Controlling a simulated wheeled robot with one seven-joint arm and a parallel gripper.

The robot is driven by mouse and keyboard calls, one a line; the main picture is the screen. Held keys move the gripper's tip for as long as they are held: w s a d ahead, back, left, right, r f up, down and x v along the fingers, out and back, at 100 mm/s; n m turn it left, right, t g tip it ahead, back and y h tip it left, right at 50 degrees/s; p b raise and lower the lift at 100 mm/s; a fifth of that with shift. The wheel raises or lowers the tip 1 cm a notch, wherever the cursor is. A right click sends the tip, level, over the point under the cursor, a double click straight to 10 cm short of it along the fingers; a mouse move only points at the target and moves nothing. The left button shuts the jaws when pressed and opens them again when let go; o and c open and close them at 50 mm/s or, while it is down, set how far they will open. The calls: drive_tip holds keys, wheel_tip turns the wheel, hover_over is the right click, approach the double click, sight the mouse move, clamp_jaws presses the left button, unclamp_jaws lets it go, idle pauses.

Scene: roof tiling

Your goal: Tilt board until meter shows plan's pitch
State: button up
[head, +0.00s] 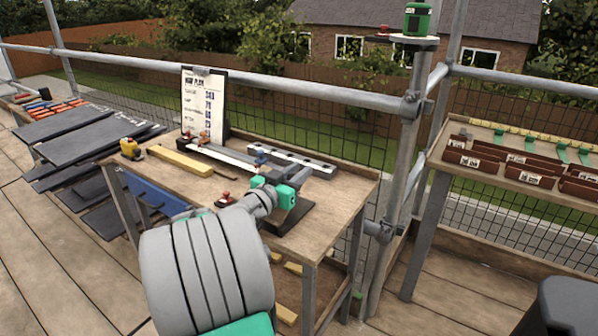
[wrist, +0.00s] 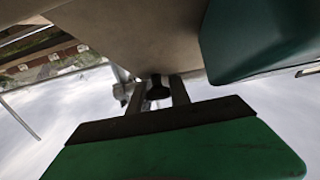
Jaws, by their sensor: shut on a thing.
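The plan (head: 205,108) is a printed white sheet clipped upright at the back of the workbench; its figures are too small to read surely. My gripper (head: 292,188) is at the bench's right part, above a dark flat piece (head: 290,215). In the wrist view my gripper's two fingers (wrist: 158,92) are shut on a small dark round thing (wrist: 157,88). A long grey board-like strip (head: 225,153) runs across the bench behind my gripper. My arm and gripper hide part of it. I cannot pick out the meter or read a pitch.
The workbench (head: 335,195) also holds a slotted grey bar (head: 303,162), a yellow wooden strip (head: 180,162), a yellow tool (head: 130,148) and a small red item (head: 225,198). Dark slates (head: 75,140) lie left. A scaffold post (head: 405,150) and a tile shelf (head: 500,170) stand right.

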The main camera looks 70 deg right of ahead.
clamp_jaws()
idle(0.8)
